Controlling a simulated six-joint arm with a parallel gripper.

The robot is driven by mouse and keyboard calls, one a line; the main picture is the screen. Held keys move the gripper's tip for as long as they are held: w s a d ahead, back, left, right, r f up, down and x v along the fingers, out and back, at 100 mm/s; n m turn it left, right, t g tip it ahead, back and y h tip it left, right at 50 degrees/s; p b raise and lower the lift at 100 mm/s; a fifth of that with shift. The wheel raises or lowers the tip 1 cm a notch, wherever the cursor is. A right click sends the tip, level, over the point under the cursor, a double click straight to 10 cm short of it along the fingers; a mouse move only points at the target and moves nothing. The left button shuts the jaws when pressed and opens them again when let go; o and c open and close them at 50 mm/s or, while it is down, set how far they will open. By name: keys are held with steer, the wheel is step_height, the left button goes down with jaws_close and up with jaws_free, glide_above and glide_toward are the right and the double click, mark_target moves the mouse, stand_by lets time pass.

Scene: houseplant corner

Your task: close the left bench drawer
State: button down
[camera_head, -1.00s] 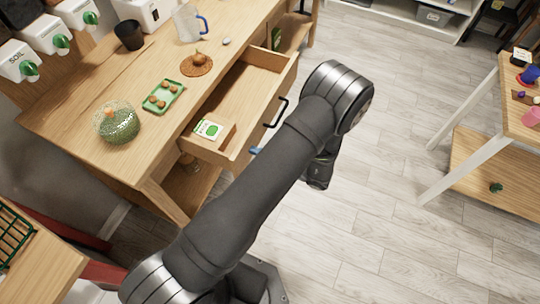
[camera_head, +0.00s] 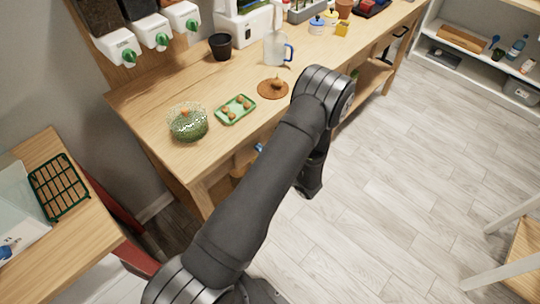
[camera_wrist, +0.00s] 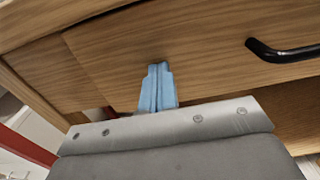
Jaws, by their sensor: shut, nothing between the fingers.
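The left bench drawer's wooden front (camera_wrist: 205,45) fills much of the wrist view, with a black bar handle (camera_wrist: 285,52) at the right. My gripper (camera_wrist: 158,68) has its blue fingers shut and empty, tips at the lower part of the drawer front, left of the handle. They look touching or very near it. The front looks flush or nearly flush with the bench frame; a small gap cannot be ruled out. In the head view my arm covers the drawer area, and no open drawer sticks out from the bench (camera_head: 165,95).
On the bench top stand a green speckled pot (camera_head: 188,124), a green tray (camera_head: 236,109), a brown mat (camera_head: 272,89) and a clear jug (camera_head: 276,48). A side table with a green rack (camera_head: 58,187) is at the left.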

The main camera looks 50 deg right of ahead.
steer(key=shift+w+d+r, duration=0.1)
steer(key=shift+w, duration=0.25)
steer(key=s, duration=1.4)
steer(key=shift+s, duration=0.35)
steer(key=shift+w, duration=0.15)
steer(key=w, duration=1.3)
steer(key=shift+w, duration=0.35)
